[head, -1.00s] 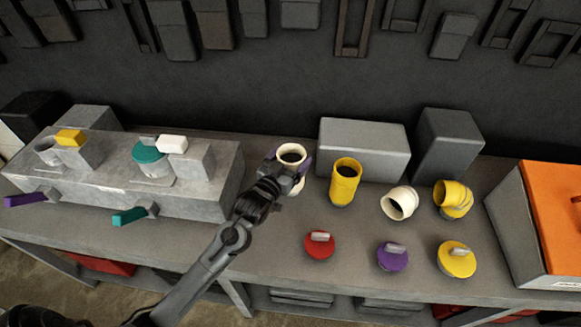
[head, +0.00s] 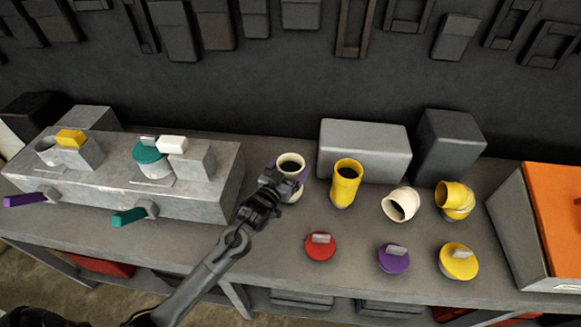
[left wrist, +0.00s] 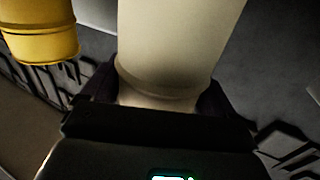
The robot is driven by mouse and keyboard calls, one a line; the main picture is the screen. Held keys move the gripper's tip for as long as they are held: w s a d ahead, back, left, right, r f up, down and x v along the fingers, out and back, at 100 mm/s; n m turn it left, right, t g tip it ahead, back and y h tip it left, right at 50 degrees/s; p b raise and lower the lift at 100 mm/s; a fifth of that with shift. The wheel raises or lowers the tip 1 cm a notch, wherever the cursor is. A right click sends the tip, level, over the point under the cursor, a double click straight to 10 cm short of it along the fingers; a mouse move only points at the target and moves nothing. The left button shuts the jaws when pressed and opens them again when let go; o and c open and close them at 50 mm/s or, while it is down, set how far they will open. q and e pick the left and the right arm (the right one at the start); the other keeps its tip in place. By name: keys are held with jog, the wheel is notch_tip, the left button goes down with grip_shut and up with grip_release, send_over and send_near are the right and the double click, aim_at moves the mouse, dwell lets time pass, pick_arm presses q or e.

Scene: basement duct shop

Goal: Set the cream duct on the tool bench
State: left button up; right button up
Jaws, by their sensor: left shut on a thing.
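The upright cream duct (head: 291,165) is a straight tube with an open dark top, in the middle of the head view. My left gripper (head: 283,183) is shut on its side, hiding part of its lower body. In the left wrist view, the cream duct (left wrist: 180,50) stands between the dark fingers (left wrist: 158,108) of my left gripper. The tool bench (head: 265,235) is the long grey surface below it. Whether the duct's bottom touches the bench cannot be told. My right gripper is not in view.
A yellow duct (head: 346,183) stands close to the right. A cream elbow (head: 390,205) and a yellow elbow (head: 453,199) lie farther right. Red (head: 320,248), purple (head: 393,258) and yellow (head: 458,262) lids lie in front. A grey block fixture (head: 215,195) is left, an orange-topped box (head: 550,210) right.

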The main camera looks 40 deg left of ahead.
pick_arm(q)
jog(key=o, duration=1.3)
jog(key=shift+f, duration=0.1)
jog(key=shift+s, duration=0.1)
jog(key=shift+s+d, duration=0.1)
jog(key=shift+s, duration=0.25)
jog(key=s+d, duration=0.2)
jog(key=s, duration=0.8)
jog(key=s+d+f+g, duration=0.2)
jog(key=s, duration=0.1)
jog(key=s+d+f+m+g+h, duration=0.1)
jog(key=s+d+f+g, duration=0.2)
jog(key=s+d+f+g+h, duration=0.1)
jog(key=s+d+f+g, duration=0.1)
jog(key=s+d+f, duration=0.1)
jog(key=shift+s+m+g, duration=0.15)
jog(key=shift+m+g, duration=0.25)
jog(key=s+d+g, duration=0.1)
jog(key=s+g, duration=0.1)
jog(key=s, duration=0.2)
jog(key=s+d+f+m+g, duration=0.1)
jog(key=s+d+g, duration=0.1)
jog(key=s, duration=0.2)
jog(key=s+d+f+m+g+h, duration=0.1)
jog(key=s+g, duration=0.1)
jog(key=s, duration=0.2)
jog(key=shift+s+d, duration=0.15)
jog(key=shift+d, duration=0.15)
